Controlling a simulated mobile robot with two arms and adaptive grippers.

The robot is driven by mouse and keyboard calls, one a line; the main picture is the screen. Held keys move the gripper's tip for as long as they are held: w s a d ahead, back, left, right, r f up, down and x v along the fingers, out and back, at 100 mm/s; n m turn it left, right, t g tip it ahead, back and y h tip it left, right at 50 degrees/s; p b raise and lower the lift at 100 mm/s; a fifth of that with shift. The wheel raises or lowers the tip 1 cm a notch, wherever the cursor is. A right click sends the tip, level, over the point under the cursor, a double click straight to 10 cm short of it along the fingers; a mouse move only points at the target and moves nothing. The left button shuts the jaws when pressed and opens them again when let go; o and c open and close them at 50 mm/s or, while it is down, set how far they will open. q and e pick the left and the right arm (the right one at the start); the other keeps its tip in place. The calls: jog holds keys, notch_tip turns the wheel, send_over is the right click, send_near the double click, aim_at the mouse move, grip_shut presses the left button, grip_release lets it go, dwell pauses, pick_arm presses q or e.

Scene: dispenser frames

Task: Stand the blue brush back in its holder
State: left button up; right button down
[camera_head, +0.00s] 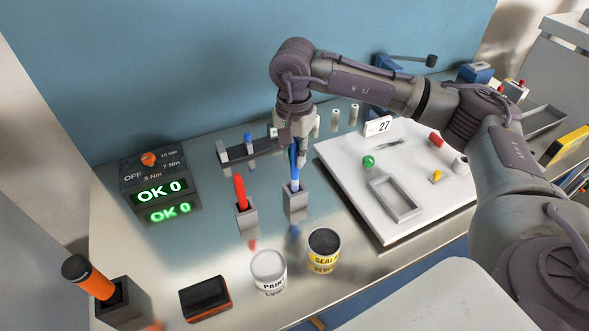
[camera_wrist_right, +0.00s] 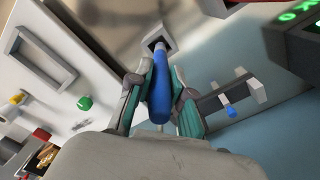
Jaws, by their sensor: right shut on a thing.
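The blue brush (camera_head: 294,170) is upright, blue above with a pale lower part. My right gripper (camera_head: 299,150) is shut on its blue handle. The handle also shows between the fingers in the right wrist view (camera_wrist_right: 160,92). A grey square holder (camera_head: 295,203) stands directly below, and the brush's lower end meets its opening (camera_wrist_right: 154,39). I cannot tell how deep the end goes. A red brush (camera_head: 240,190) stands in a similar grey holder (camera_head: 246,217) just left. My left gripper is not in view.
Paint (camera_head: 268,269) and seal (camera_head: 323,251) cans stand in front of the holders. A grey rack (camera_head: 236,155) is behind left, and a white board (camera_head: 400,221) with a grey frame lies right. The display box (camera_head: 160,187) stands far left. Bare table lies between it and the holders.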

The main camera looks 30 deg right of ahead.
aim_at(295, 178)
jog(key=shift+f, duration=0.6)
notch_tip(295, 178, down, 3)
jog(key=shift+f+p, duration=0.1)
jog(key=shift+p, duration=0.5)
jog(key=shift+f+b, duration=0.2)
jog(key=shift+b, duration=0.1)
jog(key=c, duration=1.1)
grip_release()
jog(key=shift+o, duration=0.2)
jog(key=shift+r, duration=0.15)
